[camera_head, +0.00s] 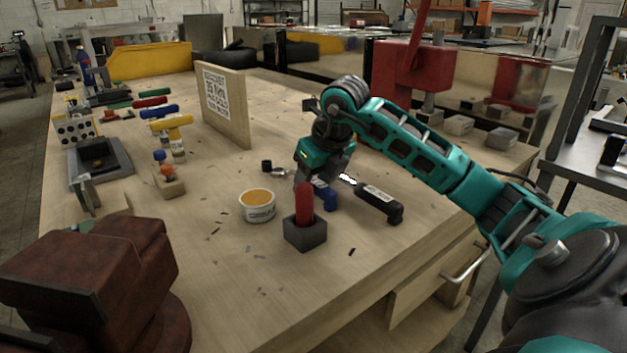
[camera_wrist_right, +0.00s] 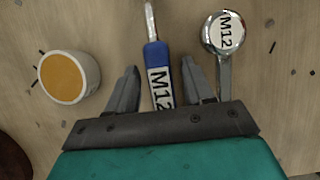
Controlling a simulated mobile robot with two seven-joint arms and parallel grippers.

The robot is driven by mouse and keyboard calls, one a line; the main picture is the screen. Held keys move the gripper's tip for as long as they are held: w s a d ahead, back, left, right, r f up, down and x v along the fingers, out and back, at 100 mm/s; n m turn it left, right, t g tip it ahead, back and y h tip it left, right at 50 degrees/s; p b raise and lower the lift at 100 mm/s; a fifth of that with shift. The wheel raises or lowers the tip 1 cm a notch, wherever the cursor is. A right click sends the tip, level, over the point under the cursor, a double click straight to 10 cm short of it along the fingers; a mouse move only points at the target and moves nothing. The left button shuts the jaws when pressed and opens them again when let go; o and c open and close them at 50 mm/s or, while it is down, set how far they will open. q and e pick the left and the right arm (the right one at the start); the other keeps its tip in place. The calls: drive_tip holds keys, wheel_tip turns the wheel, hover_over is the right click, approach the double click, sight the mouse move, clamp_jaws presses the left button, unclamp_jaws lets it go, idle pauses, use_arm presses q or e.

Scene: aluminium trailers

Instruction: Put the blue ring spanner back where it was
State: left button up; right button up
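A tool with a blue handle marked M12 lies on the wooden bench; it is seen in the right wrist view (camera_wrist_right: 158,80), its thin metal shank running out of the top edge. Its far end is hidden, so I cannot confirm a ring. In the head view part of the blue handle (camera_head: 326,196) shows below my right gripper (camera_head: 316,186). In the wrist view the right gripper's two fingers (camera_wrist_right: 160,84) stand apart on either side of the handle, with gaps visible. A round chrome tool head marked M12 (camera_wrist_right: 224,34) lies to the right. My left gripper is out of view.
Near the right gripper are a white tub (camera_head: 258,211), a dark block (camera_head: 305,233) holding a red handle, and a black-handled tool (camera_head: 381,205). A wooden board (camera_head: 226,105) stands upright behind. Several coloured tools lie at the left. A rust-red vice-like body (camera_head: 90,270) fills the lower left.

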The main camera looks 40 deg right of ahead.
drive_tip(key=shift+o, duration=0.3)
drive_tip(key=shift+s+r, duration=0.2)
drive_tip(key=shift+r, duration=0.35)
drive_tip(key=p+v, duration=0.2)
drive_tip(key=v, duration=0.9)
